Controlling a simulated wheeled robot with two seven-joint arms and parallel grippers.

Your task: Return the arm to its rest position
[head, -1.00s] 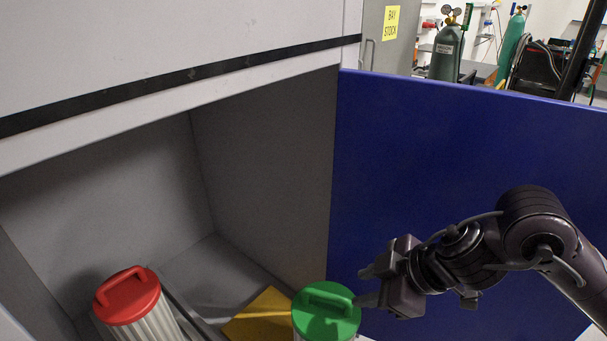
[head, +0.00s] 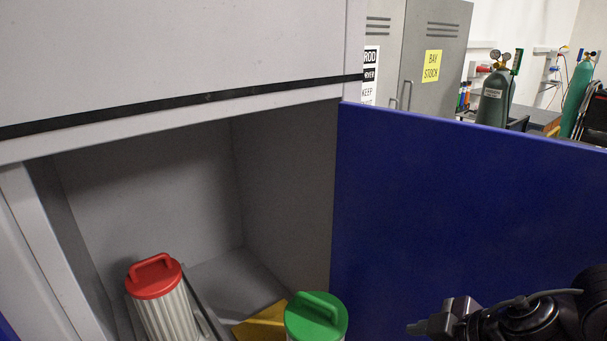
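My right arm comes in from the lower right of the head view, in front of the blue door panel. Its gripper (head: 418,328) is at the bottom edge, to the right of the green-lidded canister (head: 316,314) and apart from it. One dark finger points left; the rest of the gripper is cut off by the frame, so its opening cannot be judged. My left gripper is not in view. The red-lidded canister (head: 165,305), with a pale ribbed body, stands inside the grey cabinet at the lower left.
The grey cabinet (head: 180,95) opens below a black strip. The blue panel (head: 440,220) stands at the opening's right side. A yellow piece (head: 262,322) lies between the canisters. Lockers (head: 432,35) and a green gas cylinder (head: 494,95) stand behind the panel.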

